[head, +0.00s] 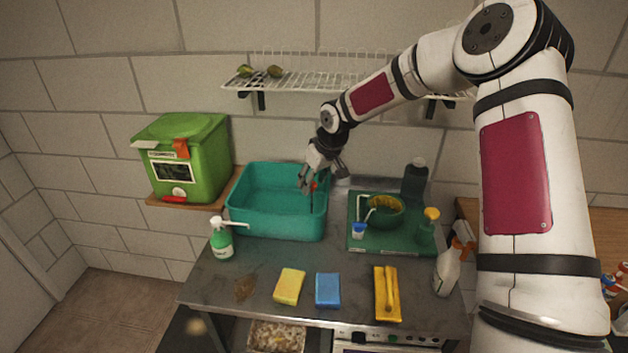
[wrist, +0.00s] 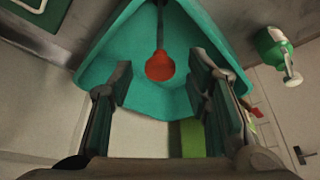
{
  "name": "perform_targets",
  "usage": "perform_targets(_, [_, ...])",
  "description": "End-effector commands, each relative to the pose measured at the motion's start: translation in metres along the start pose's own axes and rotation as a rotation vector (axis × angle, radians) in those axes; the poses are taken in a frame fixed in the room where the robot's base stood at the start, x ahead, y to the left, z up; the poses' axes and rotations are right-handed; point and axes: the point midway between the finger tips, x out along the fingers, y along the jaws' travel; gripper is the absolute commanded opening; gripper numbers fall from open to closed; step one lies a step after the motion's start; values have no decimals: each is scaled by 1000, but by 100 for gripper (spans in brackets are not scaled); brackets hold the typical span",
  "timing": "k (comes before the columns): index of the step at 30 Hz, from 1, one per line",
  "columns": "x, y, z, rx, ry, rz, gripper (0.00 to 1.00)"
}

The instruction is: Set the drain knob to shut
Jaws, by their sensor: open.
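A red rounded piece on a thin dark stem (wrist: 159,66) shows in the wrist view at the teal basin, between my fingers in the picture; it looks like the drain knob, but its setting cannot be read. In the head view only a small bit of red shows beside my gripper. The teal basin (head: 262,222) stands at the back left of the counter. My gripper (head: 323,181) is open and empty over the basin's right end; its two fingers also show in the wrist view (wrist: 160,75). I cannot tell whether they touch the red piece.
A green bin (head: 205,163) stands left of the basin. A pump bottle (head: 221,242) is at its front left. A green tray (head: 365,243) with a bowl (head: 384,208) is to the right. Yellow (head: 289,286) and blue (head: 328,290) sponges lie in front. A wire shelf (head: 300,83) hangs above.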

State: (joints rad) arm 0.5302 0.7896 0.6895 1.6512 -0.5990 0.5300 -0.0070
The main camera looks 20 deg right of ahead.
Motion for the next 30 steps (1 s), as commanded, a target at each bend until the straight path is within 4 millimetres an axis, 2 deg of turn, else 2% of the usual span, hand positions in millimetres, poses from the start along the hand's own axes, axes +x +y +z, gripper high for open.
perform_targets(6, [0,0,0,0,0,0,44])
perform_targets(12, [0,0,0,1,0,0,0])
perform_targets(19, [3,0,1,0,-1,0,0])
perform_targets(26, [34,0,13,0,-4,-1,0])
perform_targets(30, [37,0,16,1,-2,0,0])
